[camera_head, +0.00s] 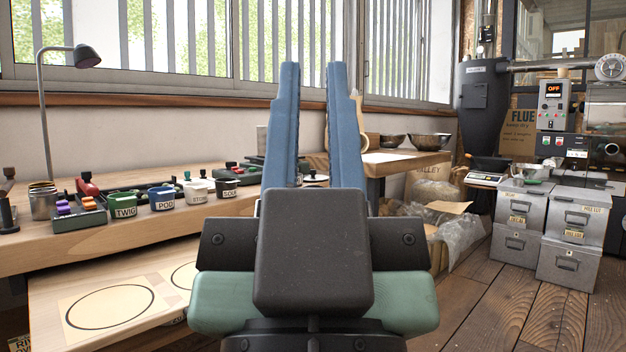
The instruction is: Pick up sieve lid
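My gripper (314,68) rises in the middle of the head view, pointing away from me. Its two blue fingers stand apart with a clear gap and nothing is held between them. I cannot pick out the sieve lid with certainty. A small pale, round thing with a dark top (315,178) shows in the gap between the fingers, beyond them, partly hidden; I cannot tell whether it is the lid. My fingers and wrist hide part of the bench's right end.
A wooden bench (60,246) at left bears labelled cups, including a green TWIG cup (123,206), and a lamp (86,56). A lower board (60,285) has circle outlines. A side table (425,160) carries bowls. Grey drawer boxes (568,262) stand right. Front-right floor is clear.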

